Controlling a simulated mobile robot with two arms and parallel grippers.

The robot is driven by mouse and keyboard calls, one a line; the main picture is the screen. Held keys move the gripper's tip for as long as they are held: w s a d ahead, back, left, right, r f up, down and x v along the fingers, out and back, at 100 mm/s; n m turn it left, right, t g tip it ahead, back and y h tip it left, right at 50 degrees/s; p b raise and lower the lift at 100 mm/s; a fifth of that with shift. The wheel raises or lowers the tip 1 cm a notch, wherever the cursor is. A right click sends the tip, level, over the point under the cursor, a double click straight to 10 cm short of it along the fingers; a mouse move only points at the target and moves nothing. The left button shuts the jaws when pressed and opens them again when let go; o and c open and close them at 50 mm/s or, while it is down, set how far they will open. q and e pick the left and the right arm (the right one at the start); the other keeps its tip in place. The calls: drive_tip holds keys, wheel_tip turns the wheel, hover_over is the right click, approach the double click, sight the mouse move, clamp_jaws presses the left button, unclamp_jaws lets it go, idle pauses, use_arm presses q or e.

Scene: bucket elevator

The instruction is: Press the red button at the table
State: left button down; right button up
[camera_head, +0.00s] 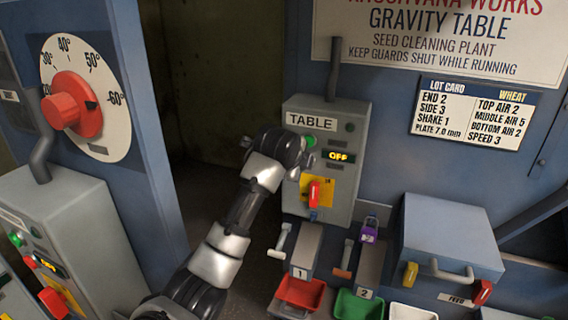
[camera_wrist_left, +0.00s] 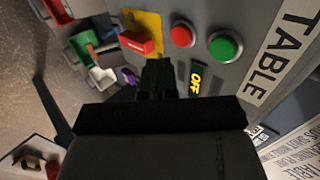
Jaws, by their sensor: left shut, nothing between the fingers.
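The grey TABLE control box (camera_head: 345,115) is on the blue machine in the head view. The round red button (camera_wrist_left: 182,36) shows in the wrist view beside the green button (camera_wrist_left: 223,47); in the head view my gripper hides the red button, while part of the green button (camera_head: 309,141) shows. The display (camera_head: 338,156) reads OFF. My left gripper (camera_head: 301,160) is shut and empty in front of the box. In the wrist view its fingertips (camera_wrist_left: 159,66) point between the red button and the red switch handle; I cannot tell the gap to the panel. My right gripper is out of view.
A red switch handle (camera_head: 314,192) on a yellow plate sits below the buttons. Red (camera_head: 301,292) and green (camera_head: 358,305) trays are below the box. Another control box (camera_head: 75,225) and a blue post with a dial (camera_head: 85,95) stand at left.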

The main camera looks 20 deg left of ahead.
use_arm(q)
drive_tip(key=b+v, duration=0.3)
drive_tip(key=v, duration=0.3)
drive_tip(key=shift+s+r, duration=0.15)
drive_tip(key=shift+r, duration=0.25)
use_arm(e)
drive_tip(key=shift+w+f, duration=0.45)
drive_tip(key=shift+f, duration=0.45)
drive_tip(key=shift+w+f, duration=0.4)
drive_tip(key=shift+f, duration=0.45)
use_arm(q)
drive_tip(key=shift+d, duration=0.1)
